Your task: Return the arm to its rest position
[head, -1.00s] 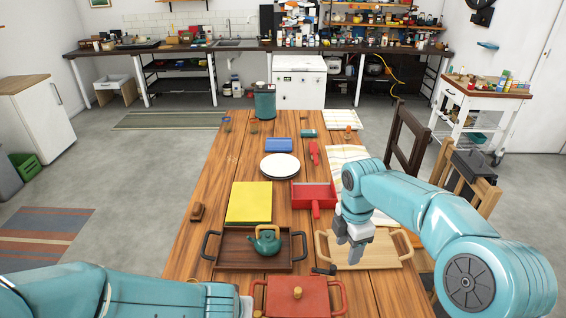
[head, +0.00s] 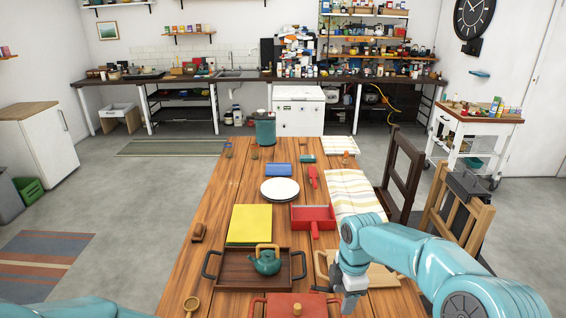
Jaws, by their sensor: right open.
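My right arm comes in from the right, and its gripper (head: 349,298) points down over the left part of a light wooden tray (head: 385,277). The gripper is open, with nothing seen between its fingers. The arm hides much of that tray. My left arm (head: 60,309) shows only as a strip at the bottom left edge, and its gripper is out of view.
A dark tray (head: 225,268) holds a teal teapot (head: 265,262). A red lidded pot (head: 280,306) is at the front edge of view. A yellow board (head: 249,223), white plates (head: 280,189) and a red pan (head: 314,217) lie beyond. Chairs (head: 402,172) stand right of the table.

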